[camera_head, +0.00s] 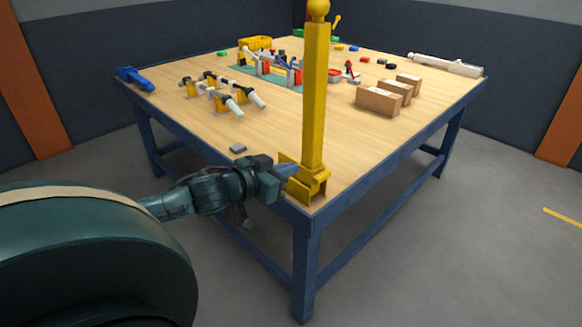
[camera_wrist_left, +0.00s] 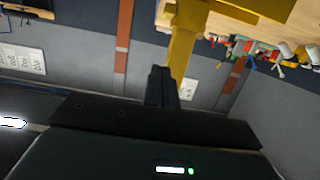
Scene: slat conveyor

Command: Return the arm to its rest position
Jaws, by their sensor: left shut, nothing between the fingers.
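My left arm comes in from the left in the head view. Its gripper (camera_head: 286,171) is shut and empty. In that view it overlaps the table's near corner, beside the foot of the yellow post (camera_head: 314,100). In the left wrist view the two dark fingers (camera_wrist_left: 161,72) are together, and the yellow post (camera_wrist_left: 184,45) shows just behind them. I cannot tell whether the gripper touches the post. My right gripper is not in view.
The wooden table (camera_head: 240,125) has a blue frame. It bears cardboard boxes (camera_head: 378,102), white-ended rollers on yellow stands (camera_head: 222,101), a blue tool (camera_head: 134,77), a white bar (camera_head: 446,65) and a small grey block (camera_head: 238,149). The floor at right (camera_head: 480,230) is clear.

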